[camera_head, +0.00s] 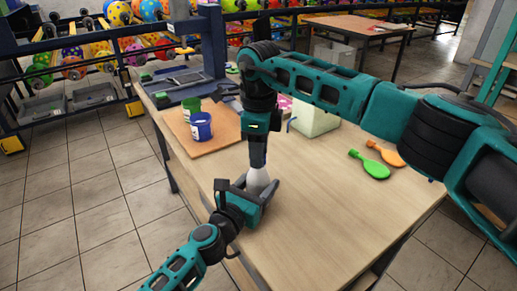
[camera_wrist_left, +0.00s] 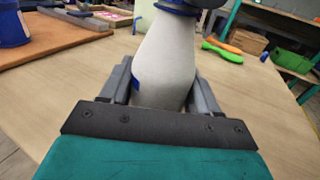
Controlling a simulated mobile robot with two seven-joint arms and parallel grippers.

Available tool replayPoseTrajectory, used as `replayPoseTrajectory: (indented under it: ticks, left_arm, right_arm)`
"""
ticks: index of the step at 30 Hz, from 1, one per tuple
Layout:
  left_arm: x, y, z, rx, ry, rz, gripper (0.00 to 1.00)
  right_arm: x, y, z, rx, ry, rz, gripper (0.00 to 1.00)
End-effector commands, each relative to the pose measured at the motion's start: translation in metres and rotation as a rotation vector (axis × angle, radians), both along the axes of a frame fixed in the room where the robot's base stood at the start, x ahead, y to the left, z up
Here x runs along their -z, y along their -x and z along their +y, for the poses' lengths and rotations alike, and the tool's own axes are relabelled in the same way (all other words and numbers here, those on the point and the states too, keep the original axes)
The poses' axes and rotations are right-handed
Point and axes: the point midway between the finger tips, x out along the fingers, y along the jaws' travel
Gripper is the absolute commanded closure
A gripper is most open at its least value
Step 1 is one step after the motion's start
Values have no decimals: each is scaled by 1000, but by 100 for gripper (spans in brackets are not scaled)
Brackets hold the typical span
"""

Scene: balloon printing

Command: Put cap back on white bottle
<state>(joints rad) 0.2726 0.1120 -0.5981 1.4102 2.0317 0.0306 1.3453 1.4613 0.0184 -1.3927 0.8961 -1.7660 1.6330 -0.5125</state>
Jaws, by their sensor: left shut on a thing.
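The white bottle (camera_head: 257,180) stands upright on the wooden table near its left edge. In the left wrist view the bottle (camera_wrist_left: 165,60) fills the middle, with a blue band around its neck at the top. My left gripper (camera_head: 250,190) is shut on the bottle, one finger on each side of its lower body. My right gripper (camera_head: 257,163) points straight down over the bottle's top, at or just above the neck. I cannot make out the cap; the right gripper's fingers and the top edge of the wrist view hide that area.
A blue cup (camera_head: 201,127) and a green cup (camera_head: 190,107) stand on a brown board (camera_head: 217,138) behind left. A green paddle-shaped item (camera_head: 374,168) and an orange one (camera_head: 388,154) lie to the right. A pale box (camera_head: 316,118) stands behind. The table's front right is clear.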

Motion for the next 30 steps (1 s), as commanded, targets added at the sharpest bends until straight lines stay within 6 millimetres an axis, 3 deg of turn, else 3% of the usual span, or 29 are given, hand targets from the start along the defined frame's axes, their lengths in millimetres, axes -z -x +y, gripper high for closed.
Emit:
replayPoseTrajectory:
  ticks: [11, 17, 18, 27, 30]
  left_arm:
    - [1, 0, 0, -1, -2, 1, 100]
    - [1, 0, 0, -1, -2, 1, 100]
    - [1, 0, 0, -1, -2, 1, 100]
    - [1, 0, 0, -1, -2, 1, 100]
    - [1, 0, 0, -1, -2, 1, 100]
  right_arm:
    - [0, 0, 0, 0, 0, 0, 100]
    - [0, 0, 0, 6, 0, 0, 100]
    - [0, 0, 0, 6, 0, 0, 65]
    - [0, 0, 0, 6, 0, 0, 37]
    - [0, 0, 0, 6, 0, 0, 36]
